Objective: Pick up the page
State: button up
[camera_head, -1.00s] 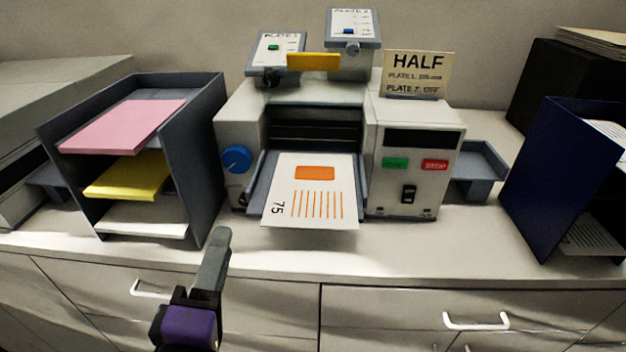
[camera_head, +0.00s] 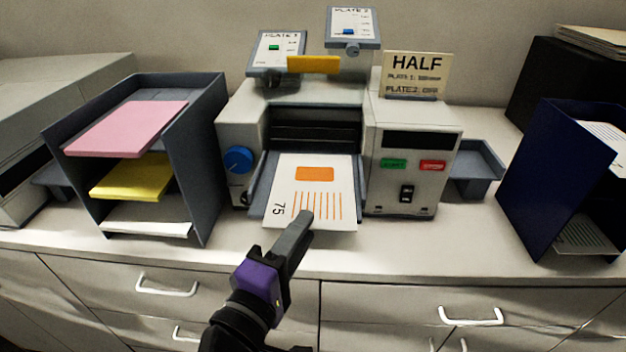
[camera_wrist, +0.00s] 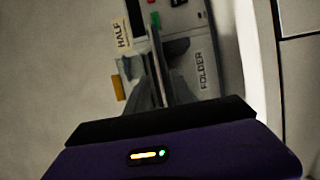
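The page (camera_head: 314,180) is white with an orange block, orange lines and the number 75. It lies on the front tray of the grey folder machine (camera_head: 400,150), its near edge sticking out over the counter. My gripper (camera_head: 305,222) is in front of the machine, its tip overlapping the page's near edge in the head view; I cannot tell whether it touches. The finger opening is not clear from this angle. In the wrist view the machine (camera_wrist: 200,60) shows sideways, and the page cannot be made out.
A grey rack (camera_head: 208,150) with pink, yellow and white paper stands at left. A dark blue holder (camera_head: 550,180) stands at right. A HALF sign (camera_head: 417,75) sits on the machine. The counter (camera_head: 400,250) is clear in front, above drawers with handles (camera_head: 470,316).

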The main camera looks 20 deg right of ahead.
jog(key=shift+w+d, duration=0.2)
jog(key=shift+w, duration=0.05)
jog(key=shift+c, duration=0.5)
grip_shut()
